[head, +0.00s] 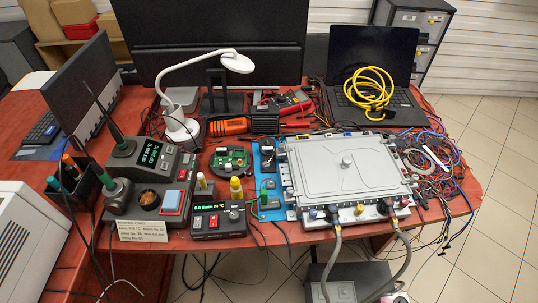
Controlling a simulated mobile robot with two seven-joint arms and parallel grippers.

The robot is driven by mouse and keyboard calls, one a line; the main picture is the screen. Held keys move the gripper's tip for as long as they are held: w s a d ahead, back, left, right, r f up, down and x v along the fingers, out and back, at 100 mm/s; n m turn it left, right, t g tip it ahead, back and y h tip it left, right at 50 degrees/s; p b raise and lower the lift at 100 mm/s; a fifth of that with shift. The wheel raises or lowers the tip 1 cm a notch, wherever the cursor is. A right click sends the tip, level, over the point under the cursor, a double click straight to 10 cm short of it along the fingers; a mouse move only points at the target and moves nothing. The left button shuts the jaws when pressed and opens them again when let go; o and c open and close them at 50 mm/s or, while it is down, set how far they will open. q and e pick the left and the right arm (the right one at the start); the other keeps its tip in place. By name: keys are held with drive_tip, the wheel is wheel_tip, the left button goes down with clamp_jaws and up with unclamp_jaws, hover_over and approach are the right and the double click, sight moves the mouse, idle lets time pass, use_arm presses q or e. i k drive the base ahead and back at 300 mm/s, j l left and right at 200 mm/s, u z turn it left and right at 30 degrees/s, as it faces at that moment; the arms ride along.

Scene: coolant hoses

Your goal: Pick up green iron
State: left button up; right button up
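A green-handled tool (53,184), which looks like the green iron, stands upright in a dark holder (82,190) at the left of the red table. Its lower part is hidden inside the holder. An orange-handled tool (69,161) stands in the same holder. Just right of it, another iron with a green part (107,181) sits tilted in the stand of the dark soldering station (150,180). I cannot tell for sure which of the two is meant. Neither of my grippers is in view.
A white lamp (181,126) and a monitor stand behind the station. A white machine (30,245) is at the front left. A grey metal box (345,165) with hoses fills the right side of the red table (470,190). Loose cables hang over the front edge.

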sight(110, 185)
drive_tip(key=u, duration=1.4)
